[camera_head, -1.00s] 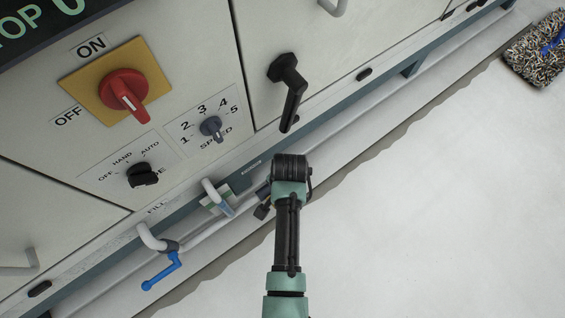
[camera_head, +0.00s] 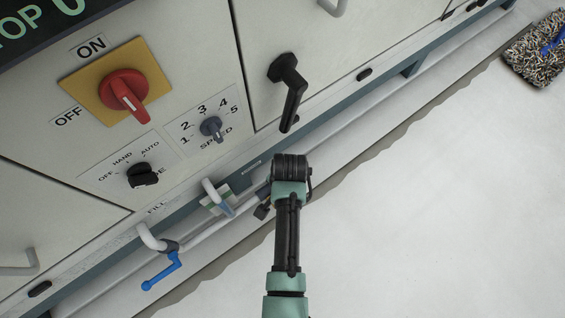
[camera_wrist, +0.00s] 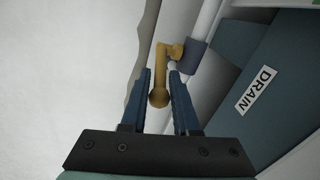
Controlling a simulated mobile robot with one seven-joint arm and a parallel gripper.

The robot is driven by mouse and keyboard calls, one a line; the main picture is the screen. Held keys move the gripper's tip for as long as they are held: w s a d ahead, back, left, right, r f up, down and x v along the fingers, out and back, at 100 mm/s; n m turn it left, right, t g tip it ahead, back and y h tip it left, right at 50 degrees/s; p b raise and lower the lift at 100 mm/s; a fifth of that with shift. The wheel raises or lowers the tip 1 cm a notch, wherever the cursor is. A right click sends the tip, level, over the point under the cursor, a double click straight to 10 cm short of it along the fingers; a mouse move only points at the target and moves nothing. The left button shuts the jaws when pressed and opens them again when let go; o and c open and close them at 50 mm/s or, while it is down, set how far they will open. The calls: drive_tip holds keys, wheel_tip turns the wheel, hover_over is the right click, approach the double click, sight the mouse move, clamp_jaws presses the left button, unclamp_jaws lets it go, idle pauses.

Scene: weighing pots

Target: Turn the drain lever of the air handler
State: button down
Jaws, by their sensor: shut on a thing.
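The drain lever (camera_wrist: 158,98) is ochre yellow, with a round knob at its near end and a bend at its far end, where it meets a grey-blue fitting on a pale pipe. A white DRAIN label (camera_wrist: 256,90) is on the teal panel to its right. My gripper (camera_wrist: 160,74) has its two blue fingers on either side of the lever and is shut on it. The lever's knob shows between the fingers. In the camera_head view my arm's end is low beside the air handler (camera_head: 200,60), and the drain lever cannot be made out there.
A blue fill lever (camera_head: 162,272) hangs from a pipe at lower left. The panel carries a red switch (camera_head: 124,92), a speed knob (camera_head: 211,127), a mode knob (camera_head: 142,174) and a black door handle (camera_head: 291,95). A mop head (camera_head: 538,50) lies far right. The floor is otherwise clear.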

sight(224, 205)
idle(0.8)
drive_tip(key=s+h+p, duration=0.1)
drive_tip(key=p, duration=0.2)
drive_tip(key=shift+a+r+t, duration=0.3)
drive_tip(key=shift+a+r, duration=0.1)
drive_tip(key=shift+s+a+f+t+h+p, duration=0.2)
drive_tip(key=shift+a+t+h+p, duration=0.15)
drive_tip(key=shift+t+h, duration=0.3)
drive_tip(key=shift+s+a+f+t+h+p, duration=0.1)
drive_tip(key=shift+s+a+t+h+p, duration=0.25)
drive_tip(key=shift+h, duration=0.4)
drive_tip(key=shift+w, duration=0.15)
drive_tip(key=c, duration=0.8)
unclamp_jaws()
drive_tip(key=shift+r, duration=0.1)
drive_tip(key=shift+c, duration=0.2)
drive_tip(key=p+v, duration=0.8)
drive_tip(key=v, duration=0.5)
